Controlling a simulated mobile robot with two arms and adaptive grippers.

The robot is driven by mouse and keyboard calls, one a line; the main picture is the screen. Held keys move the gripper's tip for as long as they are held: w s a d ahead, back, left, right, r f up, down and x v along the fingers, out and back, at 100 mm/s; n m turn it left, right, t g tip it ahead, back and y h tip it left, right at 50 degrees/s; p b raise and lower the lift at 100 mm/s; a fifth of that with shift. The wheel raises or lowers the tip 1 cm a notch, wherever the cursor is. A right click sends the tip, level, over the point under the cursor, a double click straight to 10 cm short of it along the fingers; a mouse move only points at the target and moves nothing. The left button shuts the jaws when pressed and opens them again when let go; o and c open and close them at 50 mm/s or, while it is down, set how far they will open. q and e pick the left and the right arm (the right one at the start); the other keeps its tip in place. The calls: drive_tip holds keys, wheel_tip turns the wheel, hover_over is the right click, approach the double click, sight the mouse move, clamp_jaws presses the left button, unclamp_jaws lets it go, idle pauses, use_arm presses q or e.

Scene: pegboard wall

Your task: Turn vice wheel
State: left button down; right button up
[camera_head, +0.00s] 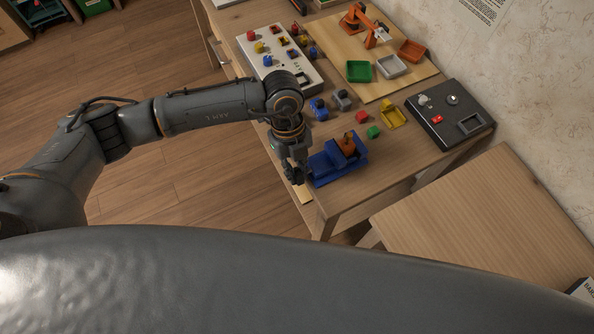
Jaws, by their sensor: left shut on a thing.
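A blue vice (347,165) with an orange piece (349,147) in it stands near the front corner of the wooden workbench. My left gripper (297,178) points down at the vice's left end, where the wheel would be. The wheel itself is hidden by the fingers or too small to make out. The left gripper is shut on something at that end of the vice. My right gripper is not in view.
A white panel (309,77) with coloured knobs, small blue, red, green and yellow pieces, and a dark control box (452,113) share the workbench (402,160). Trays (391,66) and an orange toy arm (366,24) stand behind. A lower wooden table (480,225) is at right.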

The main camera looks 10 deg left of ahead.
use_arm(q)
drive_tip(key=shift+w+a+f+g+h+b, duration=0.1)
drive_tip(key=shift+g+h+b, duration=0.3)
drive_tip(key=shift+g+h, duration=0.35)
drive_tip(key=shift+w+g+h+b, duration=0.1)
drive_tip(key=shift+g+h+b, duration=0.35)
drive_tip(key=shift+g, duration=0.5)
drive_tip(key=c, duration=1.6)
unclamp_jaws()
drive_tip(key=v, duration=1.2)
drive_tip(key=shift+f, duration=0.1)
